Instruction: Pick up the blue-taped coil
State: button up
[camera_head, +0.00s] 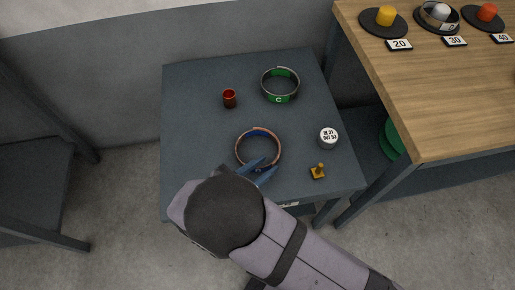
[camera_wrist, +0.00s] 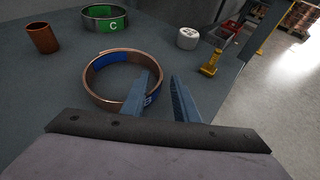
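The blue-taped coil is a copper ring (camera_head: 238,152) with blue tape patches, lying flat on the dark grey table; it also shows in the wrist view (camera_wrist: 90,88). My gripper (camera_head: 264,167) is at its near right side, with two blue fingers spread apart. In the wrist view my gripper (camera_wrist: 164,82) has its left finger overlapping the ring's right wall and its right finger outside the ring. A blue patch with a letter shows between the fingers. I cannot tell whether a finger touches the ring or how high the fingers are.
On the table (camera_head: 185,85) are a green-taped coil (camera_head: 279,99), a reddish-brown cup (camera_head: 229,99), a white-topped cylinder (camera_head: 328,138) and a small yellow object (camera_head: 318,172). A wooden table (camera_head: 440,110) with numbered stands is at right. The table's left part is clear.

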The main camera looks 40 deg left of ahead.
jog(key=shift+x, duration=1.4)
jog(key=shift+d, duration=0.1)
jog(key=shift+s, duration=0.1)
grip_shut()
notch_tip(320, 180, up, 10)
jog(key=p, duration=0.1)
